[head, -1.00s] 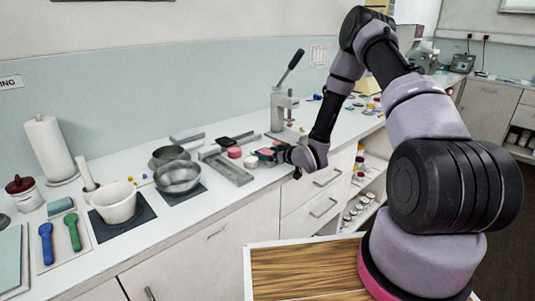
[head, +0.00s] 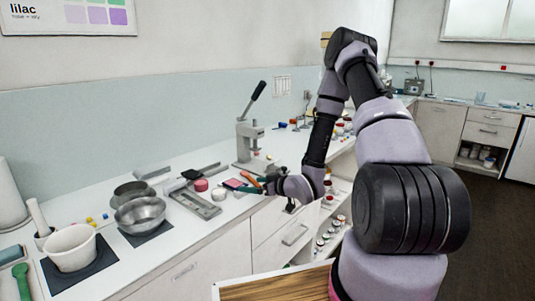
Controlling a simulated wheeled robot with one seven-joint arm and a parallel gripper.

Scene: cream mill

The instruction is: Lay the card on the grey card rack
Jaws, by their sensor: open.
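A long grey metal tray-like piece, which looks like the grey card rack (head: 203,210), lies on the white counter in the head view. A small flat pinkish piece with a dark edge, perhaps the card (head: 233,184), lies just right of the rack, close to my fingertips. I cannot tell whether it touches the rack. My gripper (head: 249,184) is low over the counter's front part, right of the rack, pointing left. Its jaws are open, with an orange strip and a green strip showing at its tip. Fine detail there is too small to make out.
A pink round block (head: 201,185) sits behind the rack. Two metal bowls (head: 142,214) and a white mortar (head: 72,247) stand left. A lever press (head: 249,138) stands behind my gripper. Open shelves with jars (head: 335,225) are below the counter at right.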

